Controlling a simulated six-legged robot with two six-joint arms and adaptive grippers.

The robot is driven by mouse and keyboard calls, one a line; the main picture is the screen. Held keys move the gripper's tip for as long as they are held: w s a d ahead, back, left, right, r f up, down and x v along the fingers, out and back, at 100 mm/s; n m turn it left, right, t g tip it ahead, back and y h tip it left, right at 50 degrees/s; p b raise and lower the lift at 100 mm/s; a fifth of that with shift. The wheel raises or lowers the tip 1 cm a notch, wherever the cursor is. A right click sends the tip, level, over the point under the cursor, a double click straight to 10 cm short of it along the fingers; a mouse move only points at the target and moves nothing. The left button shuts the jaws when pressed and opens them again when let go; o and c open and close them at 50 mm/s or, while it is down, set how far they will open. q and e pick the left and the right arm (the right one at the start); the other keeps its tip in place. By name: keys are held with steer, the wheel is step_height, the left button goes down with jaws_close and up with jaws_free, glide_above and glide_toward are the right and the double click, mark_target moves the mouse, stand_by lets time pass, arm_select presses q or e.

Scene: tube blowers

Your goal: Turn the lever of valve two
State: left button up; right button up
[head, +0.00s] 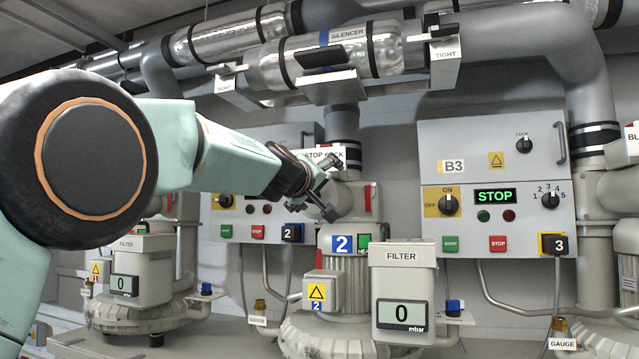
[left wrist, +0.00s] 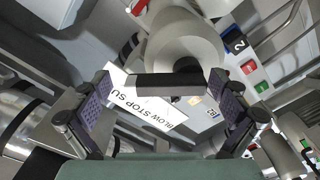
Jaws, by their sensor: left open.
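Blower two (head: 343,243), with a blue "2" plate, stands in the middle of the head view. A red upright handle (head: 368,198) shows at the upper right of its pipe; I cannot tell for sure that it is the lever of valve two. My left gripper (head: 331,188) is open in front of the pipe above blower two, left of that handle. In the left wrist view a dark bar (left wrist: 168,87) lies across the space between the open fingers; I cannot tell whether it touches them. My right gripper is not in view.
A white sign (left wrist: 150,105) reading "BLOW STOP" is behind the fingers. The filter box (head: 403,290) stands right of blower two. Control panel B3 (head: 470,165) is on the right. Silencer pipes (head: 330,58) run overhead. Another filter (head: 127,275) stands at left.

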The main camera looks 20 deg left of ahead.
arm_select(q)
steer(key=shift+w+a+f, duration=0.15)
steer(key=shift+a, duration=0.6)
steer(key=shift+c, duration=0.4)
steer(key=shift+a, duration=0.15)
steer(key=shift+c, duration=0.9)
steer(key=shift+s+d+r, duration=0.25)
steer(key=shift+s+d, duration=0.2)
steer(key=shift+d, duration=0.25)
steer(key=c, duration=0.4)
steer(key=shift+a, duration=0.35)
steer(key=c, duration=0.5)
steer(key=shift+d+r, duration=0.15)
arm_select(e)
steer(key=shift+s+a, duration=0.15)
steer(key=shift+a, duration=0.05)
